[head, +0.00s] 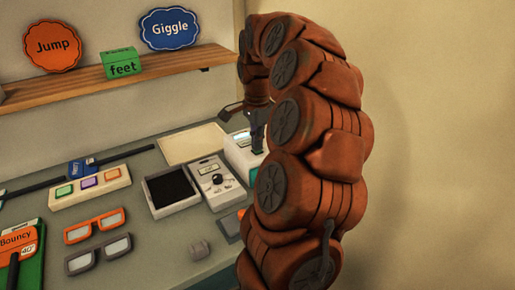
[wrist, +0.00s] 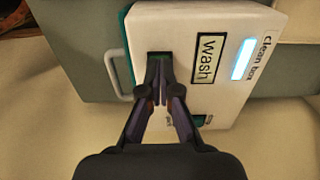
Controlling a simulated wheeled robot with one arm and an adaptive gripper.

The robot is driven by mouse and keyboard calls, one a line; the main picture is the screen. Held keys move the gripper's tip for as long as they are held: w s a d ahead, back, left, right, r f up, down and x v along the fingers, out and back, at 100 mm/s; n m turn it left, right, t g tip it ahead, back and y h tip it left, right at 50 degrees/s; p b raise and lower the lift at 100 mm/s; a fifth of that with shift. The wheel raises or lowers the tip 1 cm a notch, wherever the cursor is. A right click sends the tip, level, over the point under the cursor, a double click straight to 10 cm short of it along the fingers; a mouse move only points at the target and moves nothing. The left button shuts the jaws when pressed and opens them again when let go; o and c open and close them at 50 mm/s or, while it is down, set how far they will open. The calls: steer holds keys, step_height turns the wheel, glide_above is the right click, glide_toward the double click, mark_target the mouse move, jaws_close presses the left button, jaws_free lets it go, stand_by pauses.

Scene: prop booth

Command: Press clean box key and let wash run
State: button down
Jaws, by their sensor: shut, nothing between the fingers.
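The clean box (head: 238,157) is a white and teal unit at the right of the counter, partly hidden behind my arm in the head view. In the wrist view the clean box (wrist: 170,22) shows its name, a panel reading "wash" (wrist: 207,60) and a glowing pale blue strip (wrist: 243,59). My gripper (wrist: 160,68) is shut and empty, its fingertips at a dark square spot on the box's top face. They cover most of that spot, so I cannot tell whether they touch or press it. My gripper (head: 256,145) also points down at the box in the head view.
A white device with a knob (head: 217,190) and a tray with a black inside (head: 151,201) stand left of the box. A wooden shelf (head: 60,90) holds signs above.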

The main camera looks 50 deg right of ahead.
step_height(320, 180, up, 8)
steer(key=p, duration=0.1)
stand_by(0.9)
stand_by(0.5)
steer(key=s+a+f+n+p, duration=0.1)
steer(key=s+a+n+p, duration=0.15)
steer(key=a+n, duration=1.4)
steer(key=s+a+f+n+g, duration=0.1)
steer(key=s+a+f, duration=0.3)
steer(key=s+a, duration=0.4)
steer(key=s+a+f+n+p, duration=0.1)
steer(key=s+a+f+n, duration=0.3)
steer(key=s+a, duration=0.4)
steer(key=shift+s+a+f+g, duration=0.2)
steer(key=shift+s+g, duration=0.2)
steer(key=shift+s, duration=0.35)
steer(key=shift+d, duration=0.1)
